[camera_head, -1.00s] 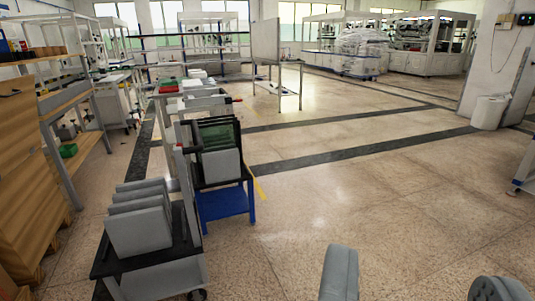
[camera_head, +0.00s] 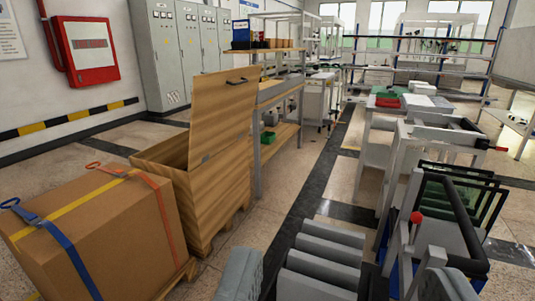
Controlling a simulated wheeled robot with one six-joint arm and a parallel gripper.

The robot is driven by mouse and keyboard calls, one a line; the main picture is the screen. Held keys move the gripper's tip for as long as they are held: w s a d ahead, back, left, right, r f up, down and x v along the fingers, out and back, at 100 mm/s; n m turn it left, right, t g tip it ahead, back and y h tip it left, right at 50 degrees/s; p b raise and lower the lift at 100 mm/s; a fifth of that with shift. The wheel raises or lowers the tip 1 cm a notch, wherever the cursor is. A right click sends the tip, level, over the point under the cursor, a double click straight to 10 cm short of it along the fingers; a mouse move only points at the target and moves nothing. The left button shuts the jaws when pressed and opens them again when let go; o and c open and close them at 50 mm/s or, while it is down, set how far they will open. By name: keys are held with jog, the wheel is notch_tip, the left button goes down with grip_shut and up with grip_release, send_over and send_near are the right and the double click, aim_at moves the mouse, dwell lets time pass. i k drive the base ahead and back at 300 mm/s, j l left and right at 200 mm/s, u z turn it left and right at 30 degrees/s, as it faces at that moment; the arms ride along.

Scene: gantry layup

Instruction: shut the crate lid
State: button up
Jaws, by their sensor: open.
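The wooden crate (camera_head: 209,207) stands on the floor at the left-centre, on a pallet. Its lid (camera_head: 222,112) is open and stands nearly upright at the crate's right side, with a dark handle (camera_head: 237,80) near its top edge. A hinge shows low on the lid. The opening is partly visible; its inside is mostly hidden. My gripper (camera_head: 340,284) is at the bottom edge, only its grey finger ends showing. It is open and well apart from the lid, on the near right side.
A strapped cardboard box (camera_head: 105,235) stands in front of the crate at left. A cart with grey panels (camera_head: 325,255) stands close at the bottom centre. Shelving (camera_head: 284,130) is behind the crate. A floor lane (camera_head: 295,215) lies between crate and carts.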

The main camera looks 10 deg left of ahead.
aim_at(223, 102)
jog(key=i+j+u, duration=0.25)
jog(key=i, duration=0.25)
jog(key=i+l+u, duration=0.1)
jog(key=i+u, duration=0.15)
jog(key=i, duration=0.25)
